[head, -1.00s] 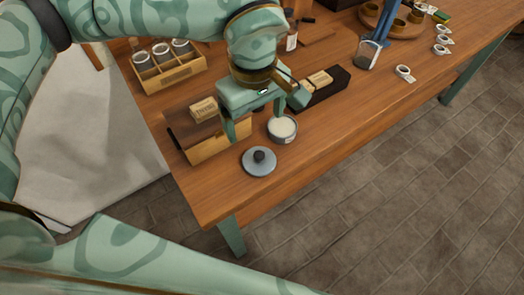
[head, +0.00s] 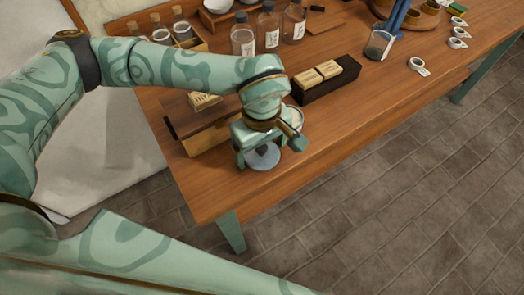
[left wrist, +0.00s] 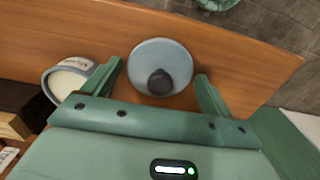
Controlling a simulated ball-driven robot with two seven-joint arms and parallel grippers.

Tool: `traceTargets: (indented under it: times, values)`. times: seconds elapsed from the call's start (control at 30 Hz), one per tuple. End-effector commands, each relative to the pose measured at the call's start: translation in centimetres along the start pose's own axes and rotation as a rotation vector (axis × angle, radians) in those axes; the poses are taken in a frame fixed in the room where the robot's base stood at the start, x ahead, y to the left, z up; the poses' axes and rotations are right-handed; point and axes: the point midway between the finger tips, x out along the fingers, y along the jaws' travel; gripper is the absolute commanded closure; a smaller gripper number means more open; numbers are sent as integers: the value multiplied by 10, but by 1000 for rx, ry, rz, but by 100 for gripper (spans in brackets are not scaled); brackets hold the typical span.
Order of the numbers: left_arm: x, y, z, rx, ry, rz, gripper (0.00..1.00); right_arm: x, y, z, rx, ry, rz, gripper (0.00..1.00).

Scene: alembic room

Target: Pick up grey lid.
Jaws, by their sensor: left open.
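The grey lid (head: 262,158) is a round disc lying on the wooden table near its front edge, partly hidden by my left gripper in the head view. In the left wrist view the grey lid (left wrist: 150,58) shows its dark round knob (left wrist: 160,82). My left gripper (left wrist: 161,72) is open and empty, its two fingers on either side of the knob end of the lid. In the head view the left gripper (head: 262,150) is just over the lid. My right gripper does not show.
A white-filled jar (left wrist: 68,78) stands beside the left finger; it is partly hidden behind the gripper in the head view. A wooden box (head: 205,132) and a dark tray with blocks (head: 325,84) are close by. Glass bottles (head: 268,28) stand behind.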

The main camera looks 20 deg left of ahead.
Motion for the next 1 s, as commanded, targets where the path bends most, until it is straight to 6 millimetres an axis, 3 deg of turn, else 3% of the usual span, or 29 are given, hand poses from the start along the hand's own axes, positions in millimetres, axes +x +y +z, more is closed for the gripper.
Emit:
traceTargets:
  times: [0.07,0.2,0.5,0.67,0.8,1.0]
  values:
    - [-1,0,0,0,0,0,15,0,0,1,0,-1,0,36]
    - [-1,0,0,0,0,0,49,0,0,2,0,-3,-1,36]
    - [-2,0,0,0,0,0,49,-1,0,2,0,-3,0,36]
    - [-15,0,0,1,2,2,49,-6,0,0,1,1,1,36]
    - [-41,0,2,3,3,5,49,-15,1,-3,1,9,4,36]
    - [-88,-9,42,8,3,7,49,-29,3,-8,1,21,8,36]
